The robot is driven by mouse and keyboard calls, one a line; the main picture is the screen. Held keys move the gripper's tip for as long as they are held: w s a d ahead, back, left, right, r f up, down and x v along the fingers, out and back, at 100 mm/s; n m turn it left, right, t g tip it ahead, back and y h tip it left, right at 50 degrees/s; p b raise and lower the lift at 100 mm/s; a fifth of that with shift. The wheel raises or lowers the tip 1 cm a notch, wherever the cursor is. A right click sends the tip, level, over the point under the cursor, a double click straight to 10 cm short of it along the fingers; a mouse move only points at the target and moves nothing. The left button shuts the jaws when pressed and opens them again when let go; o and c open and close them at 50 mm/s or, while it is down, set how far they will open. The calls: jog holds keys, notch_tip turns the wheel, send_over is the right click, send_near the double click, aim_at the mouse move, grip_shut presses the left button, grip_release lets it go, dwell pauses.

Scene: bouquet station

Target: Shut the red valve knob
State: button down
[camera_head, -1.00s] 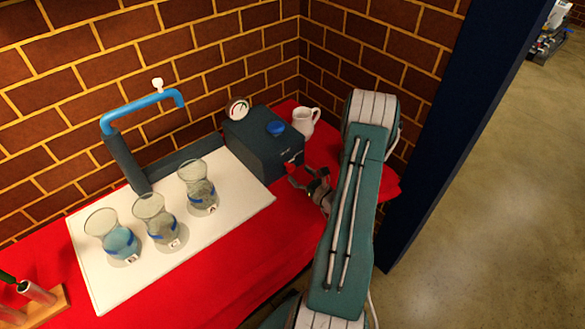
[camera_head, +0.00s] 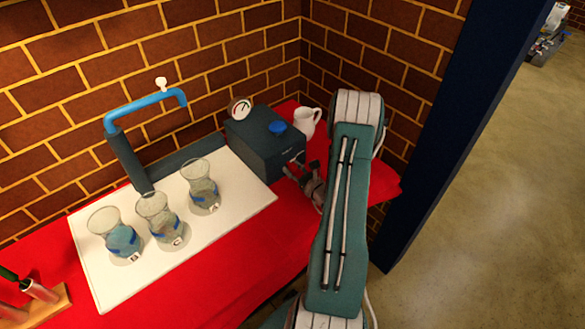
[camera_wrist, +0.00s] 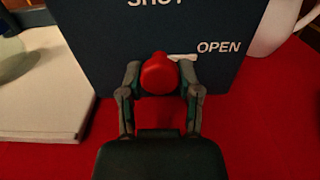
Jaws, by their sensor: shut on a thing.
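The red valve knob (camera_wrist: 159,73) is on the front of a dark box (camera_head: 262,147). In the wrist view, the box front (camera_wrist: 95,55) carries the word SHUT above the knob and OPEN to its upper right. A pale pointer (camera_wrist: 184,57) shows at the knob's upper right, toward OPEN. My gripper (camera_wrist: 160,82) is shut on the knob, one finger on each side. In the head view, my gripper (camera_head: 301,174) is at the box's front, and the knob is hidden there.
A white mug (camera_head: 306,122) stands right of the box. A gauge (camera_head: 240,108) and a blue cap (camera_head: 277,127) top the box. Several glass vessels (camera_head: 204,188) stand on a white board (camera_head: 225,212) to the left. A blue tap (camera_head: 146,104) rises behind. Red cloth (camera_head: 215,258) in front is clear.

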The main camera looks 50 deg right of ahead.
jog(key=shift+d+r+n, duration=0.1)
jog(key=shift+r+n, duration=0.1)
jog(key=shift+n, duration=0.2)
jog(key=n, duration=0.3)
jog(key=shift+n, duration=0.3)
jog(key=n, duration=0.4)
jog(key=shift+w+n, duration=0.1)
jog(key=shift+n, duration=0.2)
jog(key=n, duration=0.5)
jog(key=shift+n, duration=1.8)
jog(key=shift+f+n, duration=0.1)
jog(key=shift+n, duration=0.2)
jog(key=shift+a, duration=0.2)
jog(key=shift+c, duration=1.5)
grip_release()
